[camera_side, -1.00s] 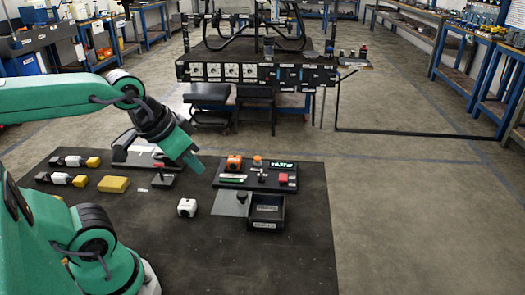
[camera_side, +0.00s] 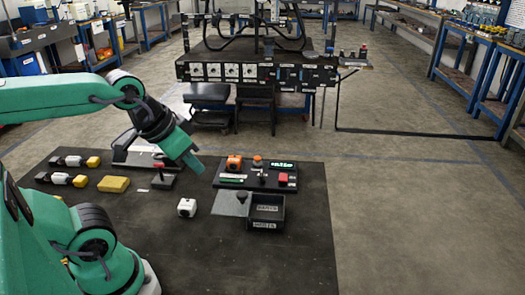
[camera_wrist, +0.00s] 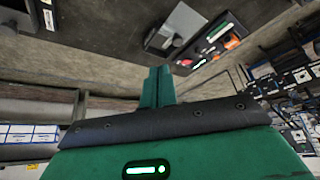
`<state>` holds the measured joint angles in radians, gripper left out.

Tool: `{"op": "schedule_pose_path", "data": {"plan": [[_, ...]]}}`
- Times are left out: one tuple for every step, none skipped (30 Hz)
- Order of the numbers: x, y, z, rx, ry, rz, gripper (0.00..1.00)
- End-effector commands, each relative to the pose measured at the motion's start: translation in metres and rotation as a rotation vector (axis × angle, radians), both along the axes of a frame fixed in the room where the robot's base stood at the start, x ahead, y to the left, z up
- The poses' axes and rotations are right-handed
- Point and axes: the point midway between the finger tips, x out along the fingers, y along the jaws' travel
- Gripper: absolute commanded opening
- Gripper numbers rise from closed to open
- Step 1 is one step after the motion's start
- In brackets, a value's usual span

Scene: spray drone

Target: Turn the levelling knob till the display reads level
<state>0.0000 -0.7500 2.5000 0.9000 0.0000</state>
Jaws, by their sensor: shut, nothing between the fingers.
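A black panel (camera_side: 228,184) stands on the dark table, right of my gripper in the side view. On it is a small display (camera_side: 282,165) with lit green characters, too small to read. An orange block with a round dark face (camera_side: 234,162) and an orange round knob (camera_side: 257,161) sit along its back. A red block (camera_side: 283,177) is at its front right. I cannot tell which part is the levelling knob. My gripper (camera_side: 195,168) hangs above the table, left of the panel and apart from it. In the wrist view its green fingers (camera_wrist: 157,86) are together and empty.
A black open box (camera_side: 266,226) and a grey plate (camera_side: 229,205) lie in front of the panel. The table front is clear.

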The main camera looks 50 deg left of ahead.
Motion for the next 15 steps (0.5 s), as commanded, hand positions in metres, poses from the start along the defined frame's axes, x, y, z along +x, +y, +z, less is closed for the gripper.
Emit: {"op": "schedule_pose_path", "data": {"plan": [[0.0, 0.0, 0.0, 0.0, 0.0, 0.0, 0.0], [0.0, 0.0, 0.0, 0.0, 0.0, 0.0, 0.0], [0.0, 0.0, 0.0, 0.0, 0.0, 0.0, 0.0], [0.0, 0.0, 0.0, 0.0, 0.0, 0.0, 0.0], [0.0, 0.0, 0.0, 0.0, 0.0, 0.0, 0.0], [0.0, 0.0, 0.0, 0.0, 0.0, 0.0, 0.0], [0.0, 0.0, 0.0, 0.0, 0.0, 0.0, 0.0], [0.0, 0.0, 0.0, 0.0, 0.0, 0.0, 0.0], [0.0, 0.0, 0.0, 0.0, 0.0, 0.0, 0.0], [0.0, 0.0, 0.0, 0.0, 0.0, 0.0, 0.0], [0.0, 0.0, 0.0, 0.0, 0.0, 0.0, 0.0], [0.0, 0.0, 0.0, 0.0, 0.0, 0.0, 0.0], [0.0, 0.0, 0.0, 0.0, 0.0, 0.0, 0.0], [0.0, 0.0, 0.0, 0.0, 0.0, 0.0, 0.0], [0.0, 0.0, 0.0, 0.0, 0.0, 0.0, 0.02]]}}
